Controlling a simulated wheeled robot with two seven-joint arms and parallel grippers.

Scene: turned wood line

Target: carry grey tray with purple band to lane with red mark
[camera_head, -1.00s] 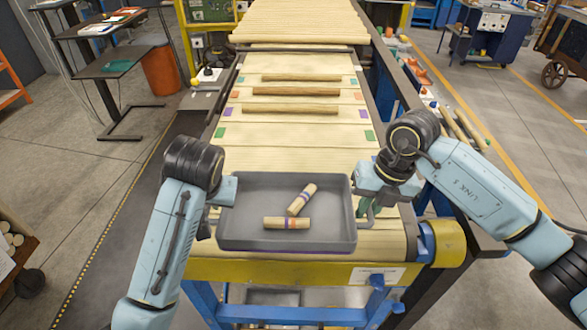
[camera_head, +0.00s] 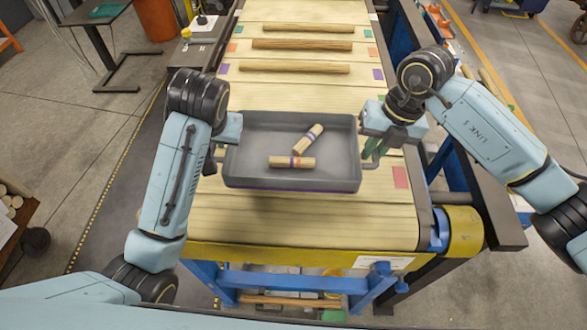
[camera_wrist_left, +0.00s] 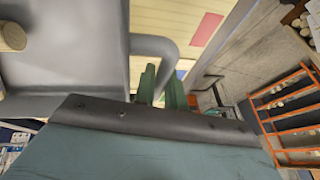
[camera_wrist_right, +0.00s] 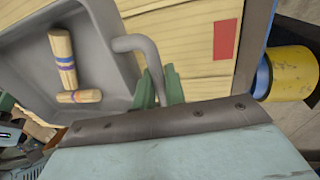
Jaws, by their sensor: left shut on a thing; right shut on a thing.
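The grey tray (camera_head: 240,177) has a thin purple band along its lower front edge and is over the near part of the slatted belt. Two short wooden pieces (camera_head: 292,162) with coloured bands lie in it. My left gripper (camera_head: 220,152) is shut on its left handle, also seen in the left wrist view (camera_wrist_left: 160,45). My right gripper (camera_head: 370,150) is shut on its right handle, also in the right wrist view (camera_wrist_right: 137,43). A red mark (camera_head: 401,177) shows at the belt's right side, right of the tray's front. Whether the tray touches the belt is unclear.
Several wooden rods (camera_head: 295,68) lie across the belt beyond the tray, between orange, purple and other lane marks. Bare slats (camera_head: 300,218) lie in front of the tray. A yellow roller end (camera_head: 463,228) and dark side rail (camera_head: 495,215) flank the right.

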